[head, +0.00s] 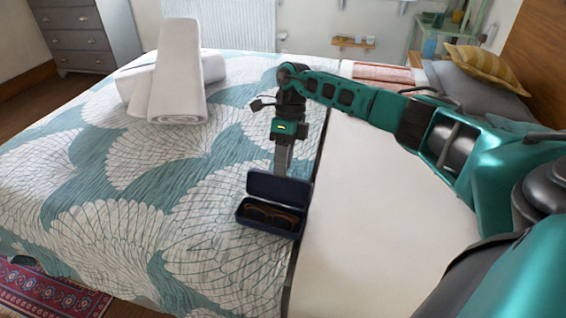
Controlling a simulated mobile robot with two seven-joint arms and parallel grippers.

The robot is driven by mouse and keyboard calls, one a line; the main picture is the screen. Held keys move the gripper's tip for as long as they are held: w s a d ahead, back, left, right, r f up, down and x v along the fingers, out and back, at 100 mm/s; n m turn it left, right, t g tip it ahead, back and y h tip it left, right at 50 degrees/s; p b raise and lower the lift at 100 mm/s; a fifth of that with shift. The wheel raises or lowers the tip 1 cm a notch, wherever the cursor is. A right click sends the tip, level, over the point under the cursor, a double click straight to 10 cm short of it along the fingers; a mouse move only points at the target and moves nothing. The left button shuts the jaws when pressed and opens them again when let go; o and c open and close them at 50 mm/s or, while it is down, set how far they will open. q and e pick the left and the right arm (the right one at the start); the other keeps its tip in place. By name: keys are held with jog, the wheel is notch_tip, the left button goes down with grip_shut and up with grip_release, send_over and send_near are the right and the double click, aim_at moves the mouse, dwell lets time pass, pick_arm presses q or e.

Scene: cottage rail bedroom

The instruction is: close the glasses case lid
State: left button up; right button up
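The dark blue glasses case (268,228) lies on the bed near the middle of the head view. Its lid (279,187) stands up, open, at the back. A pair of brown-rimmed glasses (272,215) lies inside. My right gripper (283,168) points down just behind the raised lid. Its lower end is partly hidden by the lid, so I cannot tell whether it touches the lid or whether its fingers are open. My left gripper is not in view.
A plain white surface (380,215) lies right of the case. Pillows (475,85) are at the right. The bedspread left of the case is clear.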

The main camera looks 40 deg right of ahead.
jog(key=shift+a+f, duration=0.1)
jog(key=shift+f, duration=0.15)
grip_shut()
dwell(1.4)
